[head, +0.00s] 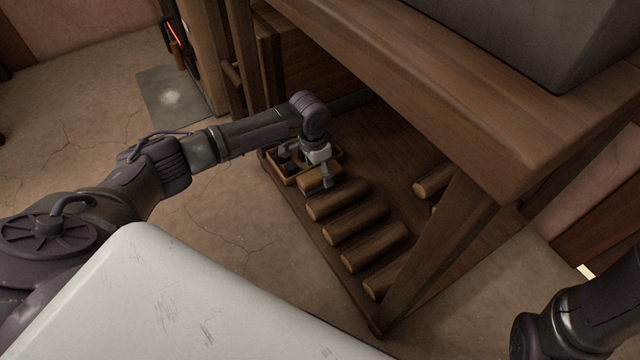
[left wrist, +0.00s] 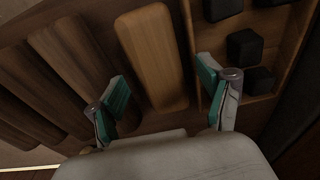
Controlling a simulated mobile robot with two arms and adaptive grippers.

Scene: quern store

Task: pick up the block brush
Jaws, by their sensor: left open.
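The block brush seems to be the pale wooden block with rounded edges (left wrist: 152,60) in the left wrist view; no bristles show. In the head view it (head: 312,181) lies on the low shelf between a tray and a row of round wooden pieces, partly hidden by my gripper. My left gripper (left wrist: 160,96) is open and empty, with its green-padded fingers apart to either side of the block's near end. In the head view the left gripper (head: 325,178) is just over the block. My right gripper is out of view.
The compartmented wooden tray (left wrist: 258,98) with several dark blocks sits close beside the right finger. Several round wooden pieces (head: 351,223) lie along the shelf (head: 330,258). A heavy tabletop (head: 440,85) overhangs the shelf, and a slanted leg (head: 435,245) stands at right.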

